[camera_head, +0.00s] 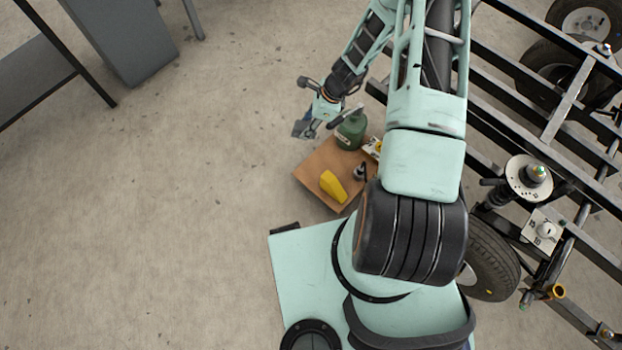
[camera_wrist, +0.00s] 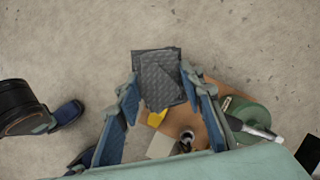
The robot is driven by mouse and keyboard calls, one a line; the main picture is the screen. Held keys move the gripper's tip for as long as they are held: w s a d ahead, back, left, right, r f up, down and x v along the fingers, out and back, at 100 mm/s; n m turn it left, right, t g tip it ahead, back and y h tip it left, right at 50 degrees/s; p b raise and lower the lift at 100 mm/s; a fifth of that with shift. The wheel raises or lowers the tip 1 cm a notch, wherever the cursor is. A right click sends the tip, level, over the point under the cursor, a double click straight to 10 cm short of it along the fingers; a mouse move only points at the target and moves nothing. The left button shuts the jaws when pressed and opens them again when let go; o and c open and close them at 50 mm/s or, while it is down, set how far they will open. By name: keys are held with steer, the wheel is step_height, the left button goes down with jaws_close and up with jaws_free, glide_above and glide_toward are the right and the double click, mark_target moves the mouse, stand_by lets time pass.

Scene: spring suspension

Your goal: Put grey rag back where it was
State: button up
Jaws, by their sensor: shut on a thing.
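The grey rag (camera_wrist: 160,76) is a dark, quilted, folded cloth between my fingertips in the wrist view. My gripper (camera_wrist: 164,92) is shut on it, and the lower part of the rag is between the blue-padded fingers. In the head view my gripper (camera_head: 313,121) holds the rag (camera_head: 302,129) above the upper left edge of a brown wooden surface (camera_head: 318,163). The rag seems raised above that surface, but its exact height is hard to tell.
The wooden surface bears a yellow object (camera_head: 333,186), a green canister (camera_head: 351,131) close to my gripper and small items partly hidden by my arm. A black metal frame with wheels (camera_head: 487,258) stands at right. Open concrete floor lies at left.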

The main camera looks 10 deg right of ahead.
mark_target(309, 172)
steer(key=f+m+b, duration=0.1)
steer(key=f+b, duration=0.2)
steer(key=f, duration=0.8)
steer(key=d+f+m+b, duration=0.1)
steer(key=f+b, duration=0.3)
steer(key=f, duration=0.7)
steer(key=d+f+m+t+b, duration=0.1)
steer(key=f+b, duration=0.2)
steer(key=f, duration=0.7)
steer(key=shift+s+f+b, duration=0.1)
steer(key=shift+f+b, duration=0.2)
steer(key=shift+f, duration=0.1)
steer(key=shift+f+h, duration=0.1)
steer(key=shift+h, duration=0.2)
steer(key=shift+f, duration=0.15)
steer(key=o, duration=1.1)
steer(key=shift+r, duration=0.25)
steer(key=p+v, duration=0.4)
steer(key=v, duration=0.8)
